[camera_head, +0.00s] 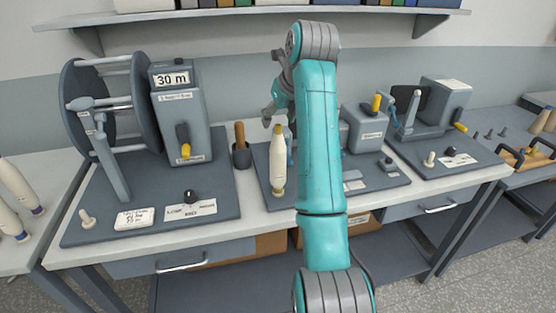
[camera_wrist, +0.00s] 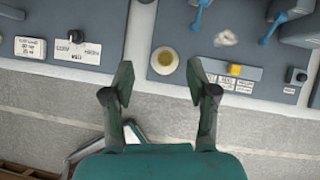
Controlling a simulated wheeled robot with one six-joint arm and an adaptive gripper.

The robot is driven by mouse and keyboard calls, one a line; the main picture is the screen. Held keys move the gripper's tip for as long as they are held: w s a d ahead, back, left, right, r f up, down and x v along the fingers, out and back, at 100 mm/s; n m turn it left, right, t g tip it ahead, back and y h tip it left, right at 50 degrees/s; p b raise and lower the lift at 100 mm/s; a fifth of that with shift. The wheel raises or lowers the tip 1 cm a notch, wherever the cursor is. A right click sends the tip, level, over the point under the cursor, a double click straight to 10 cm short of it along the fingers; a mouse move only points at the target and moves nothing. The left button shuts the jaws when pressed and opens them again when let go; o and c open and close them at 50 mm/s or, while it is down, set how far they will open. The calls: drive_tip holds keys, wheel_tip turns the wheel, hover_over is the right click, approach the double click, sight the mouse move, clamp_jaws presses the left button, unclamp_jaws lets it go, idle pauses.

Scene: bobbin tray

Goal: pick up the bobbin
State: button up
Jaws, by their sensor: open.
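My gripper (camera_head: 268,113) appears beside and above the bobbin's top in the head view, partly hidden by my arm. In the wrist view my gripper (camera_wrist: 161,83) has its two fingers spread wide with nothing between them. The bobbin lies just beyond the fingertips, roughly midway across the gap, apart from both.
A large reel winder (camera_head: 110,105) stands at left, and a grey machine (camera_head: 363,130) right of my arm. A dark cup (camera_head: 241,155) with a wooden handle is close left of the bobbin. A shelf (camera_head: 240,13) runs above.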

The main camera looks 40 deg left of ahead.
sight(279, 126)
drive_tip(key=shift+w+d+x, duration=0.1)
drive_tip(key=shift+d+x, duration=0.1)
drive_tip(key=shift+x, duration=1.1)
drive_tip(key=shift+w+d+x, duration=0.1)
drive_tip(key=shift+d+x, duration=0.05)
drive_tip(key=shift+x, duration=1.2)
drive_tip(key=shift+f, duration=0.1)
clamp_jaws()
